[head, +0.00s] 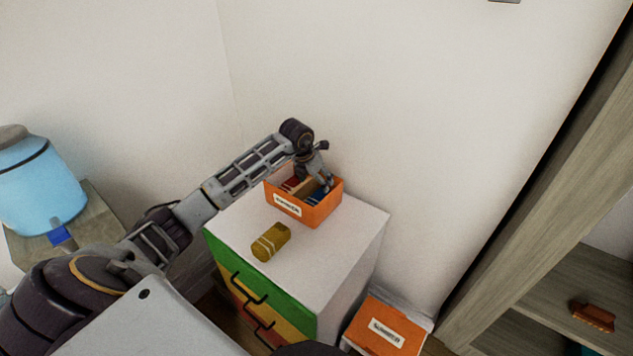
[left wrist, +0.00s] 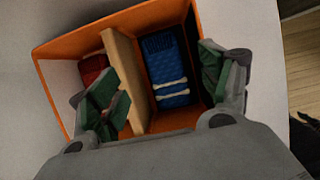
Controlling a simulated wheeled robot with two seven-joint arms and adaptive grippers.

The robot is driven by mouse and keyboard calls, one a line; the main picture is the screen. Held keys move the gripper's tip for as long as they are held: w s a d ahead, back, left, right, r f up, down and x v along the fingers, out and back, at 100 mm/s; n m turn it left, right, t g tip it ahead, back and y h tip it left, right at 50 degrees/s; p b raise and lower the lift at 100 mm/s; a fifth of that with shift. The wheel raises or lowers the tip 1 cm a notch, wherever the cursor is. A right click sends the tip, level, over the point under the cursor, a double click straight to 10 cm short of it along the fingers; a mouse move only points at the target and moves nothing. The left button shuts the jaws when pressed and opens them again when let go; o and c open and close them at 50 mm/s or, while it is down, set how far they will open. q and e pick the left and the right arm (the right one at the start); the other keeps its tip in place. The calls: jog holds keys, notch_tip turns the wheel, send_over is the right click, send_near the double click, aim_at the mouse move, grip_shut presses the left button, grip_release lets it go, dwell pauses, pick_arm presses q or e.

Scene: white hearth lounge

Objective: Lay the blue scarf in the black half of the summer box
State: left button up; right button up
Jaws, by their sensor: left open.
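The blue scarf (left wrist: 170,72), folded and tied with two white bands, lies in the right, dark-floored compartment of an open orange box (head: 318,212). A wooden divider (left wrist: 123,75) splits this box; a red item (left wrist: 93,70) lies in the other, pale compartment. The box's front label is too small to read surely. My left gripper (head: 318,183) reaches down into the box. In the left wrist view its open fingers (left wrist: 163,88) stand either side of the scarf, one over the divider and one by the right wall. My right gripper is not seen.
A mustard roll (head: 271,242) with pale bands lies on the white cabinet top (head: 335,250), near the box. A second orange box (head: 387,328), its label seeming to read SUMMER, stands lower at the right. A blue cooler (head: 40,185) is left; shelves (head: 560,290) stand right.

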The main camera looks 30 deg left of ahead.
pick_arm(q)
jog(key=v, duration=1)
jog(key=shift+r, duration=0.4)
jog(key=shift+s, duration=0.15)
